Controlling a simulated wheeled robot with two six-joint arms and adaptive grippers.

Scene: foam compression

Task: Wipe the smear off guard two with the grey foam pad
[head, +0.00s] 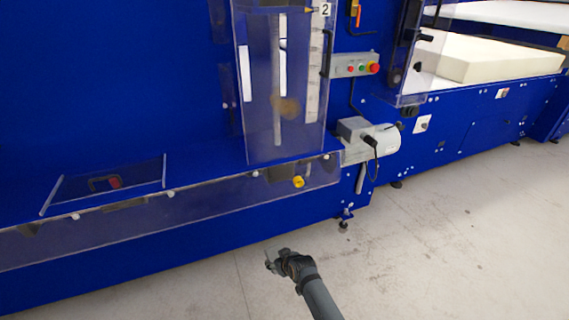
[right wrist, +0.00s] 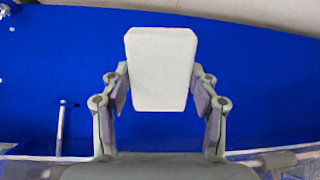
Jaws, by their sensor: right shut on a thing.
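Guard two (head: 262,135) is a clear upright panel on the blue machine, marked with a 2 label (head: 325,9). A brown smear (head: 288,106) shows on its middle, to the right. My right gripper (head: 273,261) is low in front of the machine, below guard two and apart from it. In the right wrist view its fingers are shut on the sides of a pale grey foam pad (right wrist: 162,55), which stands out past the fingertips. In the head view the pad is too small to make out clearly. My left gripper is not in view.
A control box (head: 352,65) with buttons and a grey motor (head: 372,138) stick out right of guard two. A clear low cover (head: 200,205) runs along the machine's front. A large cream foam block (head: 495,58) lies at the far right. The concrete floor (head: 450,220) is clear.

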